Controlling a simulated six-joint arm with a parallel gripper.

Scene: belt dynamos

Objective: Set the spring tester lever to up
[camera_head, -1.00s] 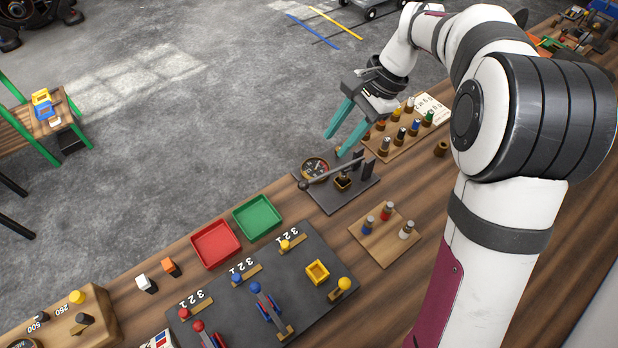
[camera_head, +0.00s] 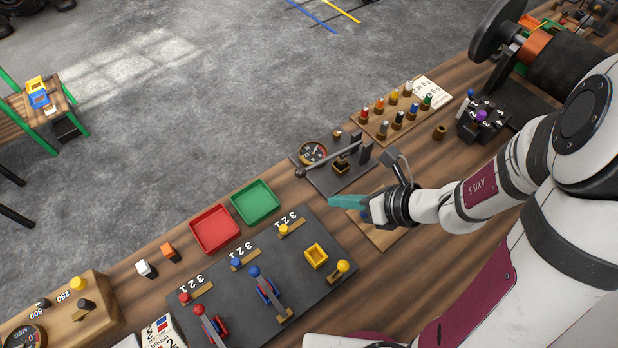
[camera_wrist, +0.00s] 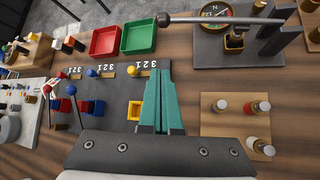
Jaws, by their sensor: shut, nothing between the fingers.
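The spring tester has a dark base plate (camera_head: 344,187), a round dial (camera_head: 313,152) and dark upright posts at its right end. Its lever (camera_head: 328,160) is a thin grey rod with a dark ball at its left end, running out from the posts above the plate, looking roughly level. In the wrist view the lever (camera_wrist: 225,20) crosses the top, with the dial (camera_wrist: 215,11) behind it. My gripper (camera_head: 331,201) is shut and empty, on the near side of the tester, with teal fingers pointing left. In the wrist view its fingertips (camera_wrist: 158,68) are apart from the lever.
A wooden board with small pegs (camera_wrist: 236,117) lies beside my gripper, partly hidden by it in the head view. A dark panel with coloured levers (camera_head: 225,290) and red (camera_head: 196,245) and green (camera_head: 240,213) trays lie left. A peg rack (camera_head: 378,132) stands beyond the tester.

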